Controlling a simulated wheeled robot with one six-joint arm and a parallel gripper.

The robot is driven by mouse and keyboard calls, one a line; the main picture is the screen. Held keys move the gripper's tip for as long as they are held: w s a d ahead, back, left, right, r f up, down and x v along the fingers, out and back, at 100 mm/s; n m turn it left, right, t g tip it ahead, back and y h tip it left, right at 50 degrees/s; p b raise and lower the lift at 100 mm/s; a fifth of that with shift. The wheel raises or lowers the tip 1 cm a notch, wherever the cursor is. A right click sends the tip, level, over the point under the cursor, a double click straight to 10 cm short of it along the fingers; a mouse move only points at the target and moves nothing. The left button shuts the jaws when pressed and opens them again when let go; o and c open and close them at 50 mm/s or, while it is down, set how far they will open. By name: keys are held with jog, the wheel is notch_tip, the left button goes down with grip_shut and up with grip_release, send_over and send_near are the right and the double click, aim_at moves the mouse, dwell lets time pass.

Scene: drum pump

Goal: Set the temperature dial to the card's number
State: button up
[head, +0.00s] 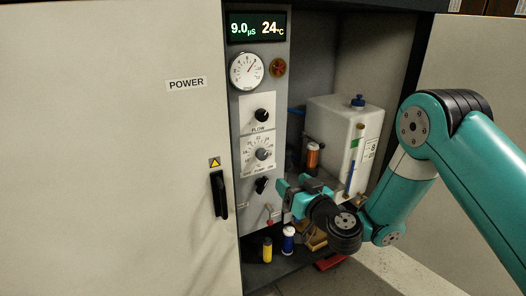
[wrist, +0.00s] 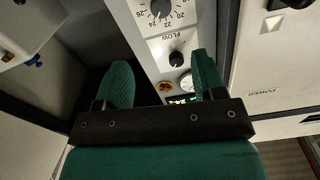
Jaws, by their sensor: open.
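The temperature dial (head: 263,154) is a grey knob with a numbered scale on the white panel, below the black FLOW knob (head: 262,115). In the wrist view, turned upside down, the temperature dial (wrist: 161,8) is at the top edge, partly cut off, with 20 to 26 readable. My gripper (head: 283,196) is open and empty, below and right of the dial in the head view and apart from it. In the wrist view its two fingers (wrist: 162,62) are spread, with the FLOW knob between them in the picture. I cannot make out the number card or the dial's exact setting.
A display (head: 257,27) reads 9.0 µS and 24°C. Below the dial are a black switch knob (head: 262,185) and a small red-tipped lever (head: 270,214). A white tank (head: 335,135) stands right of the panel. Yellow (head: 267,250) and blue (head: 288,240) bottles stand below. A door handle (head: 219,195) projects at left.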

aim_at(264, 156)
jog(key=p+x, duration=0.9)
jog(key=x, duration=0.7)
jog(key=shift+a, duration=0.1)
jog(key=shift+c, duration=0.4)
jog(key=c, duration=0.8)
jog(key=shift+c, duration=0.2)
